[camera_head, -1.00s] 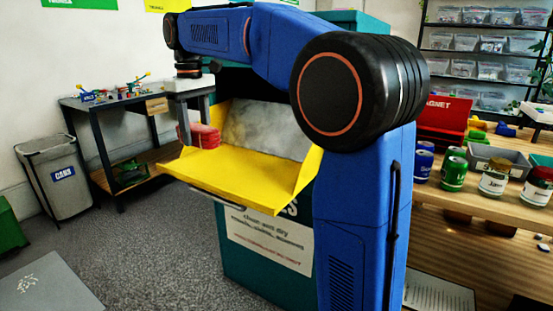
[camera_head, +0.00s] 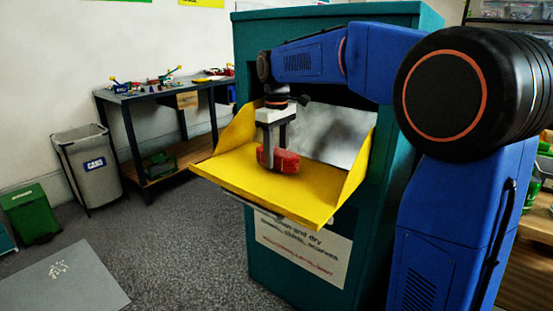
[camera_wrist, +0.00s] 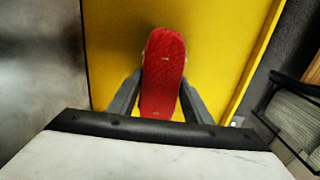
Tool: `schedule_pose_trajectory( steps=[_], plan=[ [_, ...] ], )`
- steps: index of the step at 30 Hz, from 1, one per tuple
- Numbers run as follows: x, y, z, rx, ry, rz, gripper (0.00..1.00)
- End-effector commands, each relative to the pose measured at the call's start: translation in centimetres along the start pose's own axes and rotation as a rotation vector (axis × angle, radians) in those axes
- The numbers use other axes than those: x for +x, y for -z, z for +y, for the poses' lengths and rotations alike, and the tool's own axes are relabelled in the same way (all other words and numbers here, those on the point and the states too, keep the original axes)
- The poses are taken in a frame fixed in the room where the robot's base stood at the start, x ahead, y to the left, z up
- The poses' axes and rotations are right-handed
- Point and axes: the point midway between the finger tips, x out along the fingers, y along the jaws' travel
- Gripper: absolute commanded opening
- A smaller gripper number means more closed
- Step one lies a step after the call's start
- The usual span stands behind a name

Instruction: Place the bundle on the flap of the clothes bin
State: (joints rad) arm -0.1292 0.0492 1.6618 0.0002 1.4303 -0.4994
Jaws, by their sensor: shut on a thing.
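The red bundle (camera_head: 287,161) is between the fingers of my gripper (camera_head: 276,160), which is shut on it. It is right over the yellow flap (camera_head: 240,183) of the teal clothes bin (camera_head: 265,252). Whether the bundle touches the flap or hangs just above it I cannot tell. In the wrist view the bundle (camera_wrist: 163,75) lies lengthwise between the two grey fingers (camera_wrist: 160,100), with the yellow flap (camera_wrist: 215,45) behind it. The flap is tilted open, with raised yellow sides. The bundle's underside is hidden.
A dark workbench (camera_head: 155,94) with small parts stands at the back left. A grey cans bin (camera_head: 88,170) and a green bin (camera_head: 30,213) stand on the floor at left. A wooden table (camera_head: 510,270) is at the right edge.

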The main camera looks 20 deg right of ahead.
Motion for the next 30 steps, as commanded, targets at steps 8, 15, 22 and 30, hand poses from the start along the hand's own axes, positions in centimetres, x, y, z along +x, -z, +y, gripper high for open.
schedule_pose_trajectory(
  steps=[8,15,22,30],
  plan=[
    [1.29,-0.01,0.0,0.0,0.0,0.0,0.19],
    [1.54,-0.01,0.0,0.0,0.0,0.0,0.5],
    [1.52,-0.01,0.0,0.0,0.0,0.0,0.64],
    [0.63,0.04,0.02,0.0,-0.001,0.002,0.64]
  ],
)
